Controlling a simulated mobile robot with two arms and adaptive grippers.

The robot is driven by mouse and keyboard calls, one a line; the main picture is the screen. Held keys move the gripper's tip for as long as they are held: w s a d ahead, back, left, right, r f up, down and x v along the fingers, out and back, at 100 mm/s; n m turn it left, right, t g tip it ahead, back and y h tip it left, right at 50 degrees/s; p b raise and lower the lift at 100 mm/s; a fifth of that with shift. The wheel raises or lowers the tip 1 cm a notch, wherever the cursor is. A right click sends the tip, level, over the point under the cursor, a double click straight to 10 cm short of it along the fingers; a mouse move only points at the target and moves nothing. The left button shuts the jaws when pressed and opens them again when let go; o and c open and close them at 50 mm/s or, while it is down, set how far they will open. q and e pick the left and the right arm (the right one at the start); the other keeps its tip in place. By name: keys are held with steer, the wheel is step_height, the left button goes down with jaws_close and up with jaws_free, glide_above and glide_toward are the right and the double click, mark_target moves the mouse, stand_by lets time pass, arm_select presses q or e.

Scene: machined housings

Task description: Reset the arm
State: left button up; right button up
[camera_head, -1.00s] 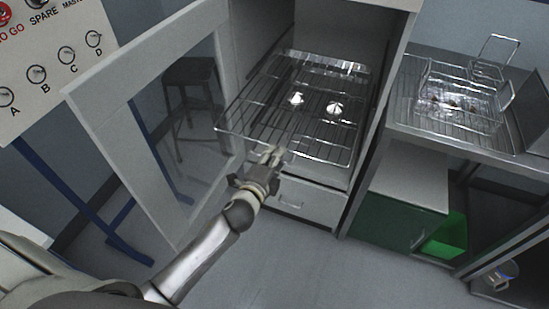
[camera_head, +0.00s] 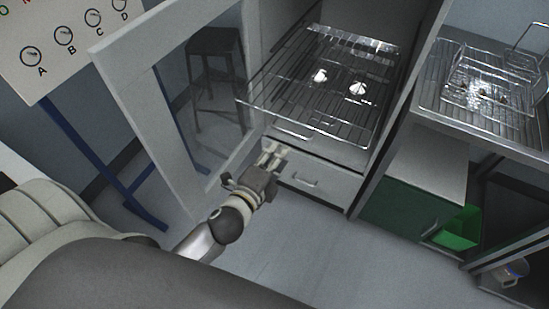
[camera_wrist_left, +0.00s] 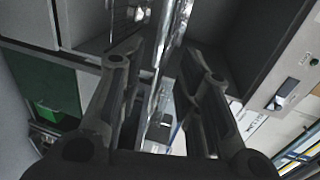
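My left gripper (camera_head: 272,156) is in front of the open cabinet, just below the front edge of the pulled-out wire rack (camera_head: 290,128) in the head view. Its two fingers (camera_wrist_left: 160,80) stand apart in the left wrist view, with nothing visible between them that it holds. The rack carries two small shiny metal parts, one to the left (camera_head: 320,76) and one to the right (camera_head: 357,88). My right gripper is not in either view.
The framed glass door (camera_head: 140,110) stands open left of my left gripper. A drawer (camera_head: 310,178) is below the rack. A wire basket (camera_head: 485,85) sits on the right-hand bench, above a green bin (camera_head: 458,230). The floor in front is clear.

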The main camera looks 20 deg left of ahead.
arm_select(q)
steer(key=shift+s+r, duration=0.1)
steer(key=shift+s, duration=0.3)
steer(key=s+a+f+n+g, duration=0.1)
steer(key=s+f+n+g, duration=0.15)
steer(key=f, duration=0.85)
steer(key=s+a+f+n+g, duration=0.15)
steer(key=s+f, duration=0.25)
steer(key=f, duration=0.6)
steer(key=s+f+n+g, duration=0.3)
steer(key=s+f, duration=0.1)
steer(key=f, duration=0.7)
steer(key=s+f+n+g, duration=0.2)
steer(key=s+f, duration=0.3)
steer(key=s, duration=0.4)
steer(key=s+a+f+n+g, duration=0.1)
steer(key=s+f+n+g, duration=0.2)
steer(key=s+f, duration=0.3)
steer(key=s+f+n+g, duration=0.2)
steer(key=s+f+n, duration=0.2)
steer(key=s, duration=0.7)
step_height(320, 180, down, 2)
steer(key=shift+s+a+f+g+y, duration=0.15)
steer(key=shift+s+a+g+y, duration=0.1)
steer(key=shift+s+g+y, duration=0.1)
